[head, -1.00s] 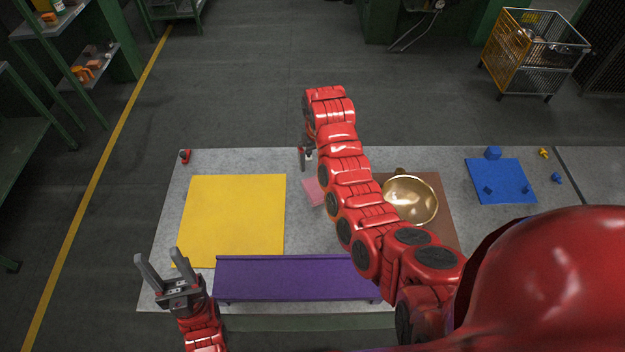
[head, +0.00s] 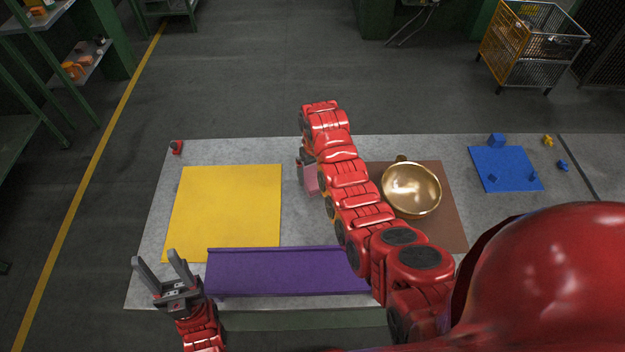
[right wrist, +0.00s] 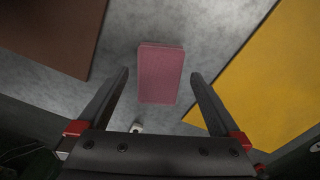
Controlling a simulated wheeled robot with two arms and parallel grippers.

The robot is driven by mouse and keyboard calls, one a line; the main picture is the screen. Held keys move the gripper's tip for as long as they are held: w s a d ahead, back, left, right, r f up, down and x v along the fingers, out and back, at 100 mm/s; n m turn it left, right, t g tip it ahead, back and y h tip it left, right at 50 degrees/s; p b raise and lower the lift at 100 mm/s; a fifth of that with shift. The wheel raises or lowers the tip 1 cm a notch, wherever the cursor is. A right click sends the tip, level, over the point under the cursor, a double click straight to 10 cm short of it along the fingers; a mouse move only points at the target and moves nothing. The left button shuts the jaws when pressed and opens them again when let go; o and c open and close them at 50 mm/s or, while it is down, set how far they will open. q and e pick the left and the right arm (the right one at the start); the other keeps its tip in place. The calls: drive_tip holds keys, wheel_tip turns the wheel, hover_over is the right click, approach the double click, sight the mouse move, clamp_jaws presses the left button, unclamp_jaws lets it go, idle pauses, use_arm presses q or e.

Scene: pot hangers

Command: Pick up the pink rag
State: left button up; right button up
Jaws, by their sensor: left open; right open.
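The pink rag (right wrist: 161,73) lies flat on the grey table as a small folded rectangle. In the right wrist view it sits ahead of and between the fingertips of my open, empty right gripper (right wrist: 158,78), with gaps on both sides. In the head view the rag (head: 311,179) shows only in part, as my right arm covers the rest. The right gripper is mostly hidden there behind its own arm. My left gripper (head: 163,268) is open and empty at the table's front left corner.
A yellow mat (head: 226,211) lies left of the rag. A brown mat (head: 448,215) with a brass pan (head: 411,190) lies right. A purple rack (head: 280,272) stands along the front. A blue mat (head: 506,170) with small blue pieces is at the far right.

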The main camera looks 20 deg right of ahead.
sight(314, 180)
drive_tip(key=shift+w+f+p, duration=0.2)
drive_tip(key=shift+f+p, duration=0.55)
drive_tip(key=shift+f, duration=1.7)
drive_tip(key=c, duration=1.3)
drive_tip(key=shift+r, duration=0.15)
drive_tip(key=shift+c, duration=0.2)
